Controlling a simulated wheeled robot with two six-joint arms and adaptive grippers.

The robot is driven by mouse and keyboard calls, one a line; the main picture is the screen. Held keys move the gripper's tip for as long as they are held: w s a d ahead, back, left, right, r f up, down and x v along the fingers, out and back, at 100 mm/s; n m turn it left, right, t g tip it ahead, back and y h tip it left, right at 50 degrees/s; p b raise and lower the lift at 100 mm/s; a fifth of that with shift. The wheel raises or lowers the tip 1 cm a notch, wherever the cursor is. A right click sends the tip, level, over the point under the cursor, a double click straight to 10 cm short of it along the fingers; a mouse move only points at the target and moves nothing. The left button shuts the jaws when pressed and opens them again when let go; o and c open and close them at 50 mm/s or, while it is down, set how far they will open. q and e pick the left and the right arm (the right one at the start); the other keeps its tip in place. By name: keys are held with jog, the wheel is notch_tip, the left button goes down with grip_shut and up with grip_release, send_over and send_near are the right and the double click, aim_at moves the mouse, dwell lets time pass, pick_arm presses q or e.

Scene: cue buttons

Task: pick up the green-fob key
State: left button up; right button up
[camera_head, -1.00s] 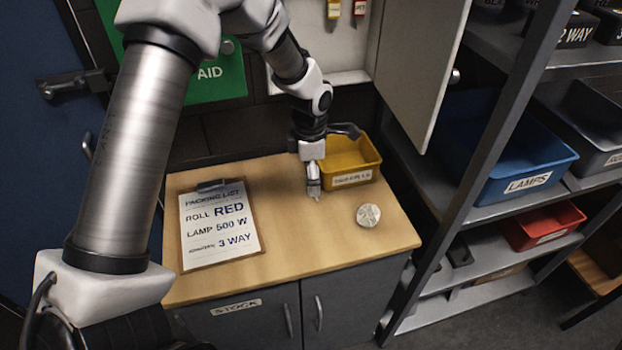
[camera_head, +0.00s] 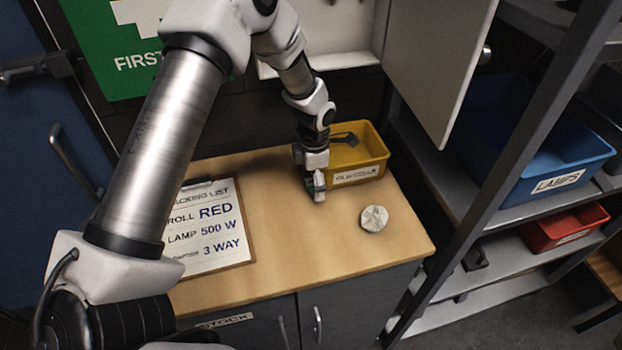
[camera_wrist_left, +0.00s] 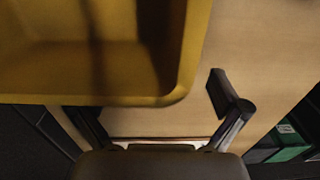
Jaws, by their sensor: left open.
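My left gripper (camera_head: 317,188) is low over the wooden worktop (camera_head: 290,245), just left of the yellow bin (camera_head: 360,175). It is open. No key can be made out clearly. In the left wrist view one dark finger (camera_wrist_left: 228,98) shows over the worktop, and the yellow bin (camera_wrist_left: 90,75) covers the area of the other fingertip. My right gripper is not in view.
A packing list clipboard (camera_head: 215,225) lies left, partly behind my left arm. A pale round object (camera_head: 374,218) lies right of the gripper. An open wall cabinet (camera_head: 440,60) hangs above. A shelf with a blue bin (camera_head: 530,140) and red bin (camera_head: 565,228) stands right.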

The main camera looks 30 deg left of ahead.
pick_arm(q)
jog(key=shift+f, duration=0.6)
jog(key=shift+r, duration=0.1)
jog(key=c, duration=1.3)
jog(key=shift+s, duration=0.2)
jog(key=shift+c, duration=0.7)
